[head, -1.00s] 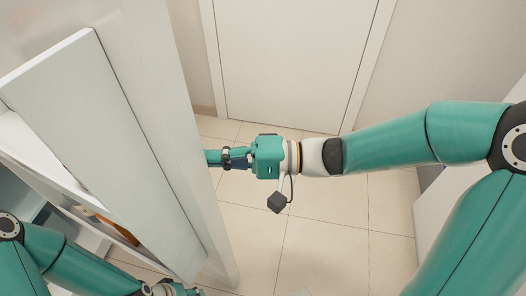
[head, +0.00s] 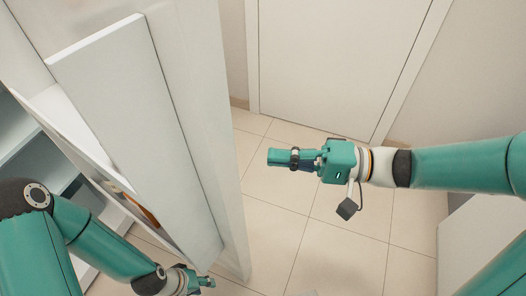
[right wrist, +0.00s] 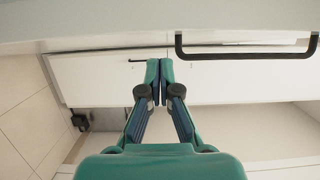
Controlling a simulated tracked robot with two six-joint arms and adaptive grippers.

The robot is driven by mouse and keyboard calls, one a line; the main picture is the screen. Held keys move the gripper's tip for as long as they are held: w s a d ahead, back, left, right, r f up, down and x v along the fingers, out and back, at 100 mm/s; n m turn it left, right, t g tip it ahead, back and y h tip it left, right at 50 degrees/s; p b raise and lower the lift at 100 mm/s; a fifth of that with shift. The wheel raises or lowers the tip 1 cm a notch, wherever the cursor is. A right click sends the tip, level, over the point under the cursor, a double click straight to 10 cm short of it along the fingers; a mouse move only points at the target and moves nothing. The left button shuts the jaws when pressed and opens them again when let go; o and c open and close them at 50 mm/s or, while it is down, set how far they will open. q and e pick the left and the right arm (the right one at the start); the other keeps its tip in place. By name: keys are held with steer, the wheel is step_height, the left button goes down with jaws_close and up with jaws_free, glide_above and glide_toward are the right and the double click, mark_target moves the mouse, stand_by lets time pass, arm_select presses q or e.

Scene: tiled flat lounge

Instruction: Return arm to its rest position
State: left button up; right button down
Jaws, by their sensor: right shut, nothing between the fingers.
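My right arm reaches in from the right in the head view. Its teal gripper (head: 272,157) is shut and empty over the tiled floor, apart from the white panel to its left. In the right wrist view the two fingertips (right wrist: 160,68) are together with nothing between them. My left arm comes in at the lower left. Its gripper (head: 208,281) is only partly in view at the bottom, near the lower end of the white panel, and I cannot tell whether it is open.
A white panel (head: 125,110) stands tilted at the left beside white shelving (head: 22,130). An orange-brown item (head: 143,212) shows behind it. A white door (head: 340,60) is at the back. Tiled floor (head: 330,255) is clear. A black handle (right wrist: 245,54) shows in the right wrist view.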

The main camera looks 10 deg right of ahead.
steer(key=shift+s+d, duration=0.15)
steer(key=shift+d, duration=0.2)
steer(key=x, duration=0.7)
steer(key=shift+w+t, duration=0.25)
steer(key=shift+t, duration=0.05)
steer(key=shift+s, duration=0.1)
